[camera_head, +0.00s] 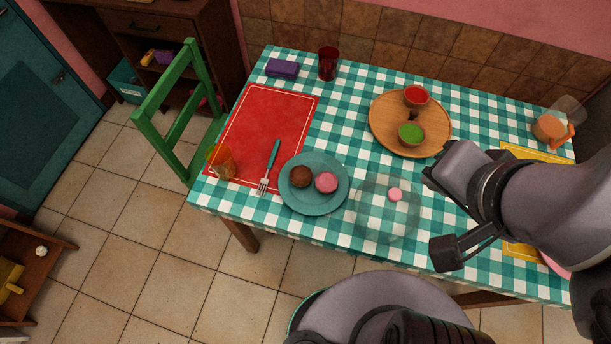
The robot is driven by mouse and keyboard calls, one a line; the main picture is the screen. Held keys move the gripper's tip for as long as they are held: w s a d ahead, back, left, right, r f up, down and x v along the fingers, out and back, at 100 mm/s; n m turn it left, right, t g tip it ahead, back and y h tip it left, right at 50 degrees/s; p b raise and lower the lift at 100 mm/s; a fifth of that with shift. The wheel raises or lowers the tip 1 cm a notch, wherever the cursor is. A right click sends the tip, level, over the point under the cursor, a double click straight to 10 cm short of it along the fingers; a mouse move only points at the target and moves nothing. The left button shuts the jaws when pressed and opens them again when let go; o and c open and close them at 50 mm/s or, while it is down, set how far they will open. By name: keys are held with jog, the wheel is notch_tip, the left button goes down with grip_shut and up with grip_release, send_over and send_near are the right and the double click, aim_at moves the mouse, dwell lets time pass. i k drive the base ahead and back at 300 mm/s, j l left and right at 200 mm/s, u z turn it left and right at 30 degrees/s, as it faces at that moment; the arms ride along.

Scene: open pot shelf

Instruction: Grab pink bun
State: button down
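A larger pink bun (326,182) sits on the right half of a teal plate (313,208), beside a brown round bun (301,176). A smaller pink round piece (395,194) lies on a clear glass plate (378,228) to the right. My gripper (437,212) is at the right of the glass plate, its two dark fingers spread wide apart. It is open, and nothing shows between the fingers. It is apart from both pink pieces. My arm hides part of the table's right side.
A fork (269,166) lies on a red placemat (262,115), left of the teal plate, with an orange glass (221,162) nearby. A wooden tray (383,128) holds two small bowls. A red glass (328,64) and purple block (282,68) stand at the back. A green chair (165,110) is left.

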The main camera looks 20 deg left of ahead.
aim_at(326, 182)
jog(key=j+z, duration=0.25)
jog(key=j, duration=0.15)
jog(key=j+z, duration=0.3)
jog(key=k+j+z, duration=0.25)
jog(key=j, duration=0.2)
jog(key=j+z, duration=0.25)
jog(key=k+j, duration=0.05)
jog(key=j, duration=0.05)
